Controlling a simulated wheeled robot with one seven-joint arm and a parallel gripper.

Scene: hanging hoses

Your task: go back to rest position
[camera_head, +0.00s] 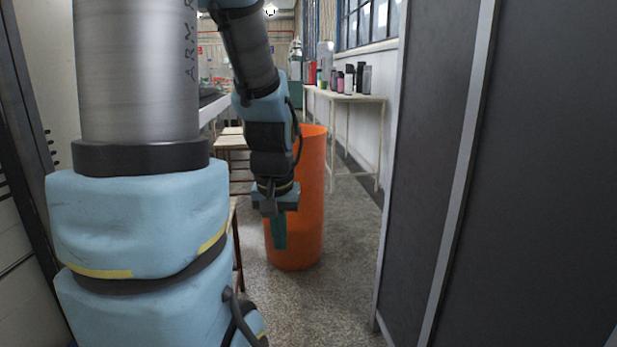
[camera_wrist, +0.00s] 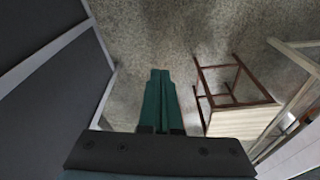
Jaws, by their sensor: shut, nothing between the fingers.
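My gripper (camera_head: 278,234) hangs from my bent arm in the head view, its green fingers pointing down in front of an orange bin. In the wrist view the green fingers of my gripper (camera_wrist: 160,75) lie together over bare speckled floor. They are shut with nothing between them. No hose shows in either view.
The tall orange bin (camera_head: 312,200) stands just behind my gripper. A dark panel (camera_head: 540,180) fills the right side. A stool (camera_wrist: 238,118) is close by in the wrist view. A table (camera_head: 345,97) with several bottles stands farther back. Floor (camera_head: 330,300) in front is clear.

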